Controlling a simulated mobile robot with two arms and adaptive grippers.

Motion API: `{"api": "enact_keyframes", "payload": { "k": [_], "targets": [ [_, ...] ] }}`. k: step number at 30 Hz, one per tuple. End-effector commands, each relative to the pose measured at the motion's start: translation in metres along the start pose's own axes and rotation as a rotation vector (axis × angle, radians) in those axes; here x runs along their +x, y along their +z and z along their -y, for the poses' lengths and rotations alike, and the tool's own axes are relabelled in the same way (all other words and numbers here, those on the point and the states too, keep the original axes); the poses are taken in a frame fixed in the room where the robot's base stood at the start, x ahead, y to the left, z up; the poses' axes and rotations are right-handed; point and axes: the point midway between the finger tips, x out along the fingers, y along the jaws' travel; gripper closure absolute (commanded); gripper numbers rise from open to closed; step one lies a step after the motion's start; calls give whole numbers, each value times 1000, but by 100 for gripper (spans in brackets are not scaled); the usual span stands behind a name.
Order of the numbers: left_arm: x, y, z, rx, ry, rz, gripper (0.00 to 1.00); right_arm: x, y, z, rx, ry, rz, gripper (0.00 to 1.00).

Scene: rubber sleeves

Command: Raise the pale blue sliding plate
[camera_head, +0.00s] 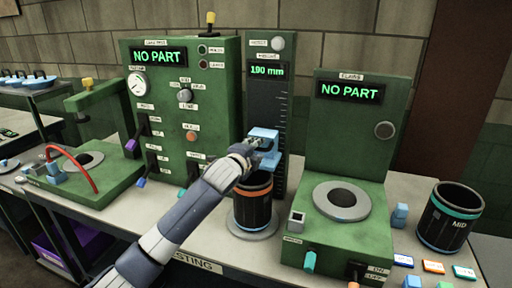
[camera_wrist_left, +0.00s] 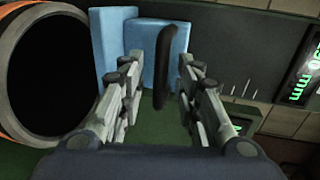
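The pale blue sliding plate (camera_head: 264,133) sits on the dark upright height scale, just above a black sleeve (camera_head: 253,208) with an orange band. The sleeve stands upright on a round grey base. In the left wrist view the plate (camera_wrist_left: 113,45) carries a black curved handle (camera_wrist_left: 166,65). My left gripper (camera_wrist_left: 160,85) is open, with its fingers on either side of the handle and visible gaps to it. In the head view my left gripper (camera_head: 256,148) is at the plate's front, partly hiding it. My right gripper is not in view.
The height display (camera_head: 266,71) reads 190 mm. A green test panel (camera_head: 215,110) stands left of the scale, and a green station (camera_head: 345,150) with a round seat stands right. Another black sleeve (camera_head: 447,222), marked MID, stands at the far right beside small coloured blocks.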

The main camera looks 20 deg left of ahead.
Motion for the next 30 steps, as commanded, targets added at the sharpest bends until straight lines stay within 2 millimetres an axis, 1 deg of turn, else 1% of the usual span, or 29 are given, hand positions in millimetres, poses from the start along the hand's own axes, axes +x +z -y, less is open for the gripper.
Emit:
{"api": "enact_keyframes", "payload": {
  "k": [3,6,15,17,18,19,20,26,30],
  "targets": [
    [7,0,1,0,0,0,69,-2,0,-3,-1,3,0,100],
    [10,0,0,1,0,0,69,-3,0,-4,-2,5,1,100],
    [12,0,0,1,0,0,69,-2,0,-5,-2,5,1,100],
    [11,0,0,1,0,0,82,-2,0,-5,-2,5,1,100],
    [11,0,0,1,0,0,92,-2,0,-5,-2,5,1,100],
    [11,0,0,1,0,0,98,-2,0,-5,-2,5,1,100],
    [11,0,0,1,0,0,100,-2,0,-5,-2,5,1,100],
    [12,0,0,1,0,0,100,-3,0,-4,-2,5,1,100],
    [16,0,6,0,0,1,100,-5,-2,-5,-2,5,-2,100]
  ]
}}
